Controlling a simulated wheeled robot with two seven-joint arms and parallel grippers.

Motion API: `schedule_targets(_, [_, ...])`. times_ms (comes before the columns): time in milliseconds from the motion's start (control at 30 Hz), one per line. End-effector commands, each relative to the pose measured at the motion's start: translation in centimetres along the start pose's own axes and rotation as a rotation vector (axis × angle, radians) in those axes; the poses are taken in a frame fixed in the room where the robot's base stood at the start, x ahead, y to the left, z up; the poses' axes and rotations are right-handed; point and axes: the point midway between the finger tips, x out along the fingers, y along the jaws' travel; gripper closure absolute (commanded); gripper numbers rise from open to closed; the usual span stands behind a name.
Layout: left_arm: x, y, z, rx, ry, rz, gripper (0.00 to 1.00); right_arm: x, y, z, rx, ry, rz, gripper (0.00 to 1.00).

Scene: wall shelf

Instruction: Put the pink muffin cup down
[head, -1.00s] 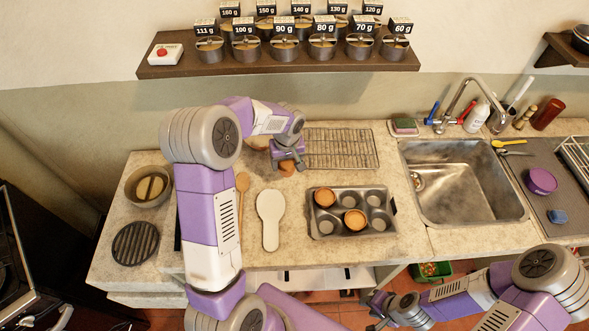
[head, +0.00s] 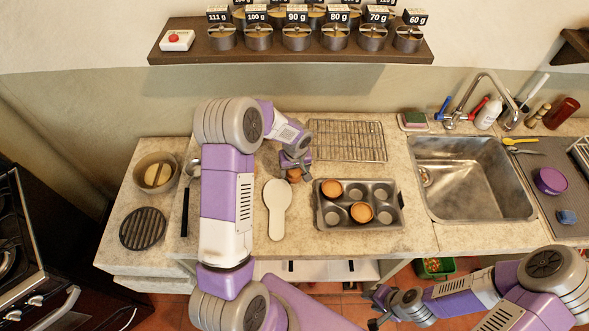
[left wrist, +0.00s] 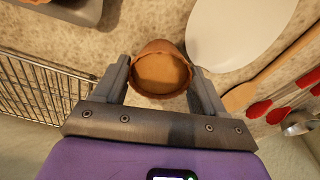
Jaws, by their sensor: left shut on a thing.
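My left gripper (head: 293,171) is shut on a muffin cup (head: 294,177). In the left wrist view the cup (left wrist: 160,74) sits upright between the fingers and looks orange-brown rather than pink, with a tan filling. It is over the counter, left of the muffin tin (head: 322,226) and behind the white spoon rest (head: 277,208). I cannot tell whether it touches the counter. The tin holds two similar cups, one at back left (head: 331,189) and one at front middle (head: 362,212). My right gripper (head: 376,307) is open and empty, low in front of the counter.
A wire rack (head: 346,140) lies behind the tin, right of my left gripper. A wooden spoon lies beside the spoon rest (left wrist: 262,88). The sink (head: 470,180) is at right. A strip of counter (head: 300,222) between spoon rest and tin is bare.

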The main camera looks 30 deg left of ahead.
Motion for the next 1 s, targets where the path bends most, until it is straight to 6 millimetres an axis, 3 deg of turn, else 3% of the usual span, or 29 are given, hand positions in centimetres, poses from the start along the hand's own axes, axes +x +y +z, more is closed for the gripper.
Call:
schedule_targets(33, [0.3, 0.0, 0.0, 0.000, 0.000, 0.000, 0.59, 0.3, 0.1, 0.0, 0.000, 0.000, 0.000, 0.62])
schedule_targets(67, [0.3, 0.0, 0.0, 0.000, 0.000, -0.001, 0.28, 0.3, 0.1, 0.0, 0.000, 0.000, 0.000, 0.62])
schedule_targets(233, [0.2, 0.0, 0.0, 0.000, 0.000, -0.001, 0.03, 0.2, 0.1, 0.0, 0.000, 0.000, 0.000, 0.62])
schedule_targets(633, [-0.4, 0.0, 0.0, 0.000, -0.001, 0.000, 0.03, -0.4, -0.1, 0.0, 0.000, 0.000, 0.000, 0.62])
schedule_targets(1000, [-8.0, 0.1, -0.1, 0.000, 0.004, 0.003, 0.03, -0.4, -0.2, 0.0, 0.000, 0.000, 0.000, 0.62])
